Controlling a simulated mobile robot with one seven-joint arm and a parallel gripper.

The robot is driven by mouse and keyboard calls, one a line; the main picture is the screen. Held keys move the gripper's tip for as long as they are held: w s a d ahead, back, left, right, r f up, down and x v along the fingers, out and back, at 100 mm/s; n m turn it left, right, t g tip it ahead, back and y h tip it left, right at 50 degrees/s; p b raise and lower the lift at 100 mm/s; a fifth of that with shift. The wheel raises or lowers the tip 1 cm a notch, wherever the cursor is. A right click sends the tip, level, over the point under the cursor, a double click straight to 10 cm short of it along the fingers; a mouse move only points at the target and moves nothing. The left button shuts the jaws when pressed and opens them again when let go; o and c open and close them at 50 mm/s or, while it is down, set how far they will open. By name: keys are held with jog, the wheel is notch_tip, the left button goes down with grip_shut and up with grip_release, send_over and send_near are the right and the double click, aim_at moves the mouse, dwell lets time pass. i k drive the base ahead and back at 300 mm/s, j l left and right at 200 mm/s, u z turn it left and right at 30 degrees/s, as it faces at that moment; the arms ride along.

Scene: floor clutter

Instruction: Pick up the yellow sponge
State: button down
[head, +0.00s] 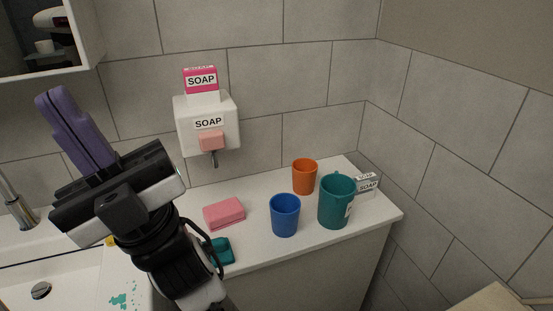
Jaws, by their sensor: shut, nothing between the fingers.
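My gripper (58,98) is at the left, raised in front of the sink and counter. Its purple fingers point up and to the left, and they are shut with nothing between them. A small yellow patch (110,241) shows just below the gripper's black body, by the sink. It may be part of the yellow sponge, but most of it is hidden behind my arm, so I cannot tell. No other yellow thing is in view.
A pink sponge (224,214) and a teal block (221,250) lie on the counter right of my arm. Blue (285,216) and orange (304,177) cups and a teal mug (336,203) stand further right. A soap dispenser (208,125) and cabinet (50,35) are on the wall.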

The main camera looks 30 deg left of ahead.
aim_at(220, 215)
jog(key=k+l+u, duration=0.2)
jog(key=u, duration=0.15)
jog(key=k+l+u, duration=0.15)
jog(key=u, duration=0.25)
jog(key=k+u, duration=0.35)
